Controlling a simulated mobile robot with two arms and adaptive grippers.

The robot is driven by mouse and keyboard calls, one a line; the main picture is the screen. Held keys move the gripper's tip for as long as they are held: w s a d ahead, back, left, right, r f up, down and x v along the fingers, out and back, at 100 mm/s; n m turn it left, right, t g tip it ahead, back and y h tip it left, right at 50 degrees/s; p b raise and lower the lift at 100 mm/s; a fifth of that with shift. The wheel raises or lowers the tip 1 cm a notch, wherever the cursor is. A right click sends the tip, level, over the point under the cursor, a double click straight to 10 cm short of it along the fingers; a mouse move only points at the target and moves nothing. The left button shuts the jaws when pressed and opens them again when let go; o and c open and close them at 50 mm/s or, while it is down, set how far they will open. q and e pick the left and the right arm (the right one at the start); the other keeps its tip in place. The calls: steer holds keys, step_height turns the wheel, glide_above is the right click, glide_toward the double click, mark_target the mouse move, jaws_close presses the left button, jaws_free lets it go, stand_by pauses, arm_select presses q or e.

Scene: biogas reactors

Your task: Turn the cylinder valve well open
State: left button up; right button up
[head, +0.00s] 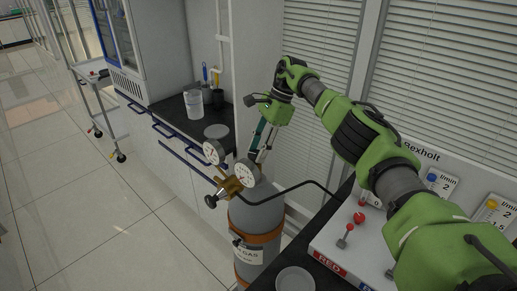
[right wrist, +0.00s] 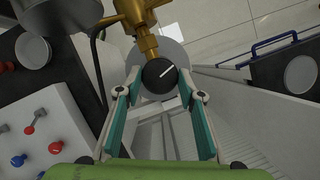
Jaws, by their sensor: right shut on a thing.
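The grey gas cylinder (head: 262,218) with an orange band stands upright beside the bench. Brass fittings (head: 230,186) with two dial gauges sit at its top. My right gripper (head: 256,160) reaches down to the cylinder top from above, behind the gauges. In the right wrist view, the black round valve knob (right wrist: 159,75) with a white line lies between the fingertips of my right gripper (right wrist: 160,88), which is shut on it. The white line slants up to the right. In the head view the knob is hidden behind the gauge and fingers. My left gripper is not in view.
A white panel (head: 335,240) with red and blue knobs lies on the dark bench at the right. A black hose (head: 300,184) runs from the fittings to it. A counter with a white container (head: 193,103) stands behind. Floor at the left is clear.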

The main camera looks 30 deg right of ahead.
stand_by(0.3)
steer(key=o, duration=1.1)
steer(key=shift+r, duration=0.15)
step_height(320, 180, up, 10)
